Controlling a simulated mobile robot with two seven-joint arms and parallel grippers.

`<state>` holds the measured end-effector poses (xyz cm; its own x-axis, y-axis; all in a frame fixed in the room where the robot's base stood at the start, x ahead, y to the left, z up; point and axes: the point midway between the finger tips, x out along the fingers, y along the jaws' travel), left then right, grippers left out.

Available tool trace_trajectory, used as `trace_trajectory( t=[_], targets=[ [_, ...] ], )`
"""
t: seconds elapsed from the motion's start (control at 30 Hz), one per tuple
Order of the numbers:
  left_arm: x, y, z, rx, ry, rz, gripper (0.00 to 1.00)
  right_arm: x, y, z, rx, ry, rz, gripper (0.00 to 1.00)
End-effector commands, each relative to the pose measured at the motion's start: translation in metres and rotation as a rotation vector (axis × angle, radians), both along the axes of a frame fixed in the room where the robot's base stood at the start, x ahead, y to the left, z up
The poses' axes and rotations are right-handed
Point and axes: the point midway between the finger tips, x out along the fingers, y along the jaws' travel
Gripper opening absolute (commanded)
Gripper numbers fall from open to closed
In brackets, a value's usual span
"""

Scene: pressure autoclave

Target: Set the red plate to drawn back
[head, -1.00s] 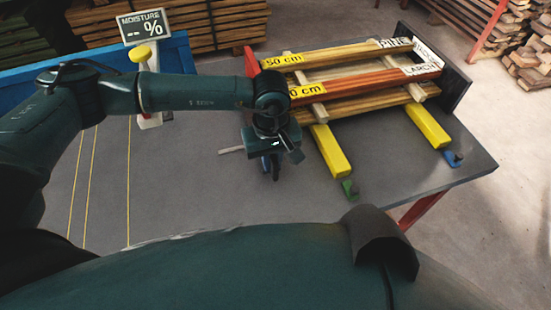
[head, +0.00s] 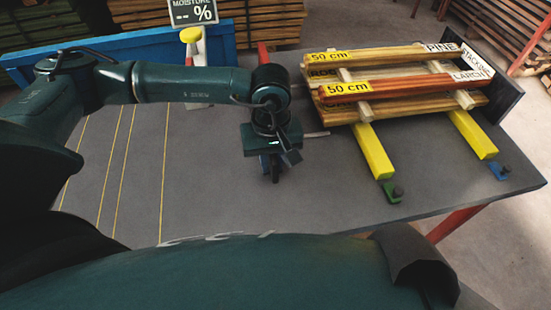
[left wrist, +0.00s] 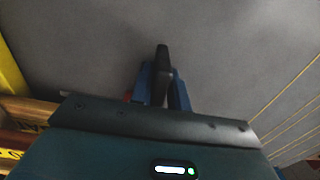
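The red plate (head: 263,53) shows as a narrow upright strip left of the board stack, a clear gap away from the stack's near-left ends. My left arm hides most of it; a bit of red (left wrist: 128,96) shows beside a finger in the left wrist view. My left gripper (head: 271,168) points down over the grey table. Its blue fingers (left wrist: 163,90) are closed around an upright dark handle (left wrist: 162,62), whose lower end shows in the head view (head: 275,175). How the handle joins the plate is hidden. My right gripper is not in view.
The board stack (head: 400,88) lies on yellow beams (head: 373,150) against a dark end panel (head: 497,92). A thin grey bar (head: 318,134) lies right of my gripper. The table left of it is clear, with yellow lines. A moisture display (head: 193,12) stands behind.

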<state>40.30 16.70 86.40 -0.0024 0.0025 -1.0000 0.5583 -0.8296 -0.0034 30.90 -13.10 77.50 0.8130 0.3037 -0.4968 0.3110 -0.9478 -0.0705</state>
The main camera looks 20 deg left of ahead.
Motion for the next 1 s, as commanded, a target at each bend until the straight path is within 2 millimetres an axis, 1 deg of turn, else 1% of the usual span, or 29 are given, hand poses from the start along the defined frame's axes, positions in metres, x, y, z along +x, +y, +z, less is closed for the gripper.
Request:
trace_trajectory(
  t=[0.03, 0.2, 0.23, 0.47, 0.57, 0.67, 1.0],
  targets=[
    [-0.001, 0.002, -0.001, 0.006, 0.004, 0.003, 0.19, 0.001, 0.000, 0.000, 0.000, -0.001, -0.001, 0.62],
    [0.000, 0.001, -0.001, 0.004, 0.003, 0.003, 0.33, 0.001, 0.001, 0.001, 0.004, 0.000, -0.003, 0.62],
    [0.000, 0.001, -0.001, 0.003, 0.002, 0.003, 0.35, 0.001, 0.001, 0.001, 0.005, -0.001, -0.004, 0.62],
    [0.000, 0.000, 0.000, 0.000, 0.000, 0.002, 0.35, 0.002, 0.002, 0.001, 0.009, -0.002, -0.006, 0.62],
    [0.001, 0.000, 0.006, -0.001, -0.003, 0.002, 0.35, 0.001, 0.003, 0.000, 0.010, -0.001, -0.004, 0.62],
    [0.001, 0.000, 0.020, 0.000, -0.004, 0.002, 0.35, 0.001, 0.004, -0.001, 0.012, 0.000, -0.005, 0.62],
    [0.001, 0.000, 0.095, 0.001, -0.004, 0.002, 0.35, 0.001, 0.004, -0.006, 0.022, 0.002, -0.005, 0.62]
  ],
)
